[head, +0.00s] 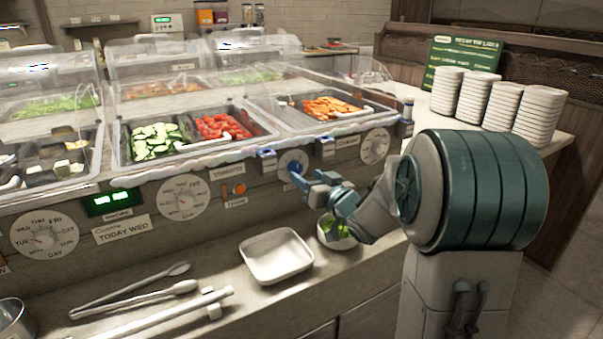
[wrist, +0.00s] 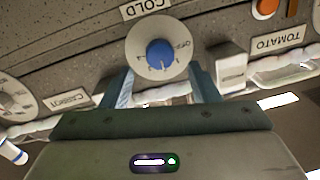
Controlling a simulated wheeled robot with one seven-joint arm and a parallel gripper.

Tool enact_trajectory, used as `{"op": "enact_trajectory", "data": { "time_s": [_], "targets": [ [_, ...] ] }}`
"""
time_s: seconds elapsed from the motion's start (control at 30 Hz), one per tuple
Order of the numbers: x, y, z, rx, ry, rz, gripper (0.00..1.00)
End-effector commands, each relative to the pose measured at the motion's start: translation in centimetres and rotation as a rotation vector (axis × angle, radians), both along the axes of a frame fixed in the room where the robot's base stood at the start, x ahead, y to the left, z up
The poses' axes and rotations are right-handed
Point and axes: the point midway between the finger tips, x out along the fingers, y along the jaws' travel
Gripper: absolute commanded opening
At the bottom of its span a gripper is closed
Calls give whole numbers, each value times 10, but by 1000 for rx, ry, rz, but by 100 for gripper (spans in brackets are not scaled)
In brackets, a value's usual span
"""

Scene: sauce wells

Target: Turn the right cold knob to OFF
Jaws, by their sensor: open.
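The cold knob is a blue cap (wrist: 160,53) on a round pale dial (wrist: 143,69) in the wrist view. That view is turned upside down, with a COLD label (wrist: 147,8) beside the dial and OFF-like lettering at its upper right. A small light mark shows on the cap's lower part; I cannot tell the exact setting. In the head view the blue knob (head: 295,167) sits on the counter front, partly behind my gripper. My gripper (head: 312,184) is open and empty, just in front of the knob. In the wrist view its fingers (wrist: 165,84) flank the dial's lower edge, apart from the cap.
Day dials (head: 184,199) and a green display (head: 109,203) line the front panel. An orange button (head: 239,189) lies left of the knob. Below are a white tray (head: 276,256), tongs (head: 140,297) and a bowl of greens (head: 335,234). Plate stacks (head: 493,104) stand behind my arm.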

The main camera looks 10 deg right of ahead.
Motion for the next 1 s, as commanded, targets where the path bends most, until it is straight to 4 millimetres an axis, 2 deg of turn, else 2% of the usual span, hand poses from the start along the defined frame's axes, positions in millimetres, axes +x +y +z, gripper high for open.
{"op": "enact_trajectory", "data": {
  "time_s": [0.1, 0.23, 0.6, 0.63, 0.7, 0.8, 1.0],
  "targets": [
    [19, 8, 0, 0, 0, 1, 55],
    [31, 12, 0, 0, 0, -1, 55],
    [37, 14, 0, -1, 0, -1, 55],
    [37, 14, 0, -1, 0, -1, 52],
    [36, 14, 0, -1, 0, -1, 33],
    [36, 14, 0, -1, 0, -1, 10],
    [36, 14, 0, -7, -2, -1, 10]
  ]
}}
